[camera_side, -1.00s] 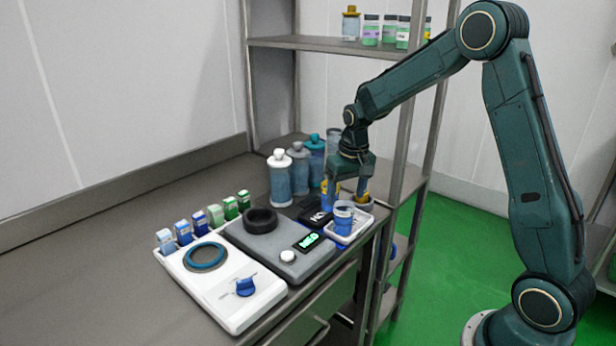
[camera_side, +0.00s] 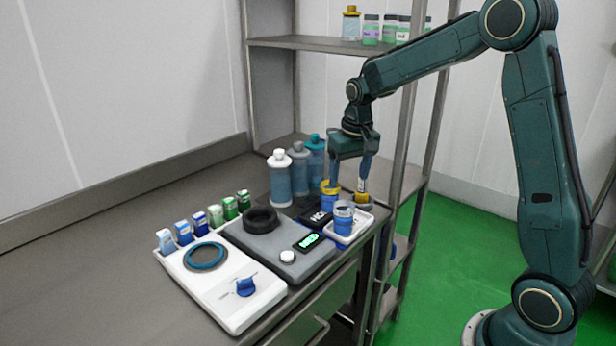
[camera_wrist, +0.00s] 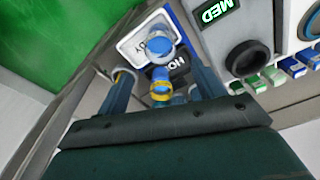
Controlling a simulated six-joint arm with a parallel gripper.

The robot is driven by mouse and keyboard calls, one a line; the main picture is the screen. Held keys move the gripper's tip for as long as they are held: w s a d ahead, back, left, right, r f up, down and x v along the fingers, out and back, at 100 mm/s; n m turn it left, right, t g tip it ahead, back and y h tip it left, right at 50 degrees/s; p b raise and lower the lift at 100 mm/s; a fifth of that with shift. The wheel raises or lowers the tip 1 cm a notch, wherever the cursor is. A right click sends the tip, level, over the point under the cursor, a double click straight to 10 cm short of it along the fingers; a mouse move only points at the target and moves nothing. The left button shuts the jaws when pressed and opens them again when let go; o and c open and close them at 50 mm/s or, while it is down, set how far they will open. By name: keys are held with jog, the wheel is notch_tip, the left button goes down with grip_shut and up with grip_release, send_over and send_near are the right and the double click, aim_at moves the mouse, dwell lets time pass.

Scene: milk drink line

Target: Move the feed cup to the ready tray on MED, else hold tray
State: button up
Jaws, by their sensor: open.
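A blue cup (camera_side: 343,218) with a pale rim stands upright in the white ready tray (camera_side: 363,229); I cannot confirm it is the feed cup. It also shows in the wrist view (camera_wrist: 160,46). A second blue cup (camera_side: 329,198) with a yellow rim stands behind it, beside the black hold tray (camera_side: 309,216), whose label is partly hidden. My gripper (camera_side: 349,183) is open above and behind the ready tray. In the wrist view, the yellow-rimmed cup (camera_wrist: 161,88) shows between its fingers. The display (camera_wrist: 214,11) reads MED.
A black ring (camera_side: 260,219) sits on the grey display unit (camera_side: 275,244). Several bottles (camera_side: 280,182) stand behind the trays. The bench's left part is clear; a shelf post rises behind.

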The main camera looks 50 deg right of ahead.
jog(key=s+a+r+n+t, duration=0.2)
jog(key=s+a+r, duration=0.65)
jog(key=s, duration=0.25)
jog(key=s+a+r+n+t, duration=0.1)
jog(key=s+a, duration=0.3)
jog(key=s, duration=1)
jog(key=shift+s+a+n+t+y, duration=0.25)
jog(key=shift+s+n+t+y, duration=0.1)
jog(key=shift+n+t, duration=0.35)
